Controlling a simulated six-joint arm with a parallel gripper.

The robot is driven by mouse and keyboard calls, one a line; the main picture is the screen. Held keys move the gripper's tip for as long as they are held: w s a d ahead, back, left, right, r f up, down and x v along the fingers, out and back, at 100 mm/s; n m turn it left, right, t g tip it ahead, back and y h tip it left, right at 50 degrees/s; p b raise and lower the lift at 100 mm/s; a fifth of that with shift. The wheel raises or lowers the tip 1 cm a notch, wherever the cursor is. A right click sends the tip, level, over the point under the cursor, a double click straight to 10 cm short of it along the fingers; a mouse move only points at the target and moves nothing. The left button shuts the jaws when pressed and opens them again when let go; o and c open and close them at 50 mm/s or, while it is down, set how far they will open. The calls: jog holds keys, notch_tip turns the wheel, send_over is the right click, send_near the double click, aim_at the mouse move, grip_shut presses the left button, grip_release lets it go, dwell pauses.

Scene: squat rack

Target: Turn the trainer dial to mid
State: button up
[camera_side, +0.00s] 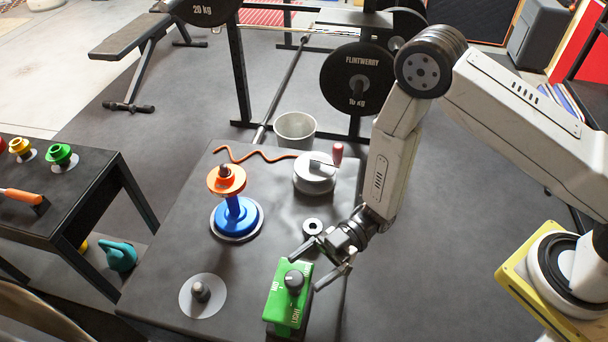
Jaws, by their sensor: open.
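The green trainer box (288,299) stands near the front edge of the dark table. My gripper (318,268) is open, just above and behind the dial, with one finger on either side of the box's far end. I cannot tell whether the fingers touch the box. Nothing is held between them.
A metal bucket (295,128) stands behind.

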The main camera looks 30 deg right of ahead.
aim_at(294, 278)
jog(key=shift+s+a, duration=0.15)
jog(key=shift+a, duration=0.9)
jog(key=shift+s+a, duration=0.1)
jog(key=shift+a, duration=0.9)
grip_shut()
